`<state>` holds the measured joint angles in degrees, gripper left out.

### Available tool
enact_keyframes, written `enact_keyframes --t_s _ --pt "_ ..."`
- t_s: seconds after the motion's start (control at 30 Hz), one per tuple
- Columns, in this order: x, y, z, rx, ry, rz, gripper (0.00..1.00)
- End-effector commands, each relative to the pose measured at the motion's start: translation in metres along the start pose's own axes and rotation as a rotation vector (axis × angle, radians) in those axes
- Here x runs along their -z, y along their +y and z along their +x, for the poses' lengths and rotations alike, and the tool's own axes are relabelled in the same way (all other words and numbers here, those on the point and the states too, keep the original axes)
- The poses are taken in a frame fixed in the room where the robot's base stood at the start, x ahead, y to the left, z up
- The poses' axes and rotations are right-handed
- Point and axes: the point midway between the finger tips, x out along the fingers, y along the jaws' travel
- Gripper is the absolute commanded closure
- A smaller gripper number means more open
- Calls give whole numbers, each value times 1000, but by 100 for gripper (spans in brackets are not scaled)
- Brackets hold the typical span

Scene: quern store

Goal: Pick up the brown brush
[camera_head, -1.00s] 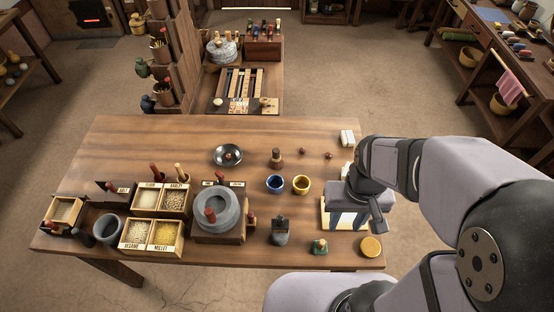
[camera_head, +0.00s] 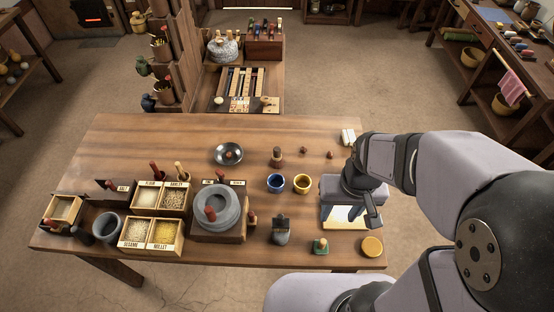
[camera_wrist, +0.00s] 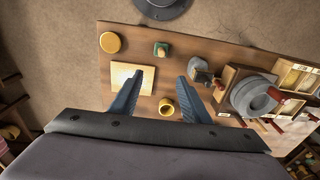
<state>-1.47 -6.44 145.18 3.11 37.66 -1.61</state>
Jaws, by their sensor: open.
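The brown brush (camera_head: 277,157) looks to be the small upright brown piece at the back middle of the table, with a rounded top; its bristles are too small to make out. I cannot pick it out in the wrist view. My gripper (camera_wrist: 160,75) is open and empty, its two dark fingers spread and pointing down over the table. In the head view it hangs over the cream board (camera_head: 341,224), to the right of and nearer than the brush. The board also shows beside the left finger in the wrist view (camera_wrist: 133,80).
A blue cup (camera_head: 275,184) and a yellow cup (camera_head: 302,184) stand in front of the brush. A quern (camera_head: 219,208) and grain boxes (camera_head: 160,198) fill the left side.

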Motion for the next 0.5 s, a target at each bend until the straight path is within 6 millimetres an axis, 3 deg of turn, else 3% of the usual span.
enact_keyframes --t_s 0.03,0.2,0.4,0.5 --pt "13 -9 15 20 36 -11 57" --pt "87 -55 52 110 246 -42 57" --pt "188 -115 85 178 567 -33 57" --pt "229 -137 98 173 713 -5 57"
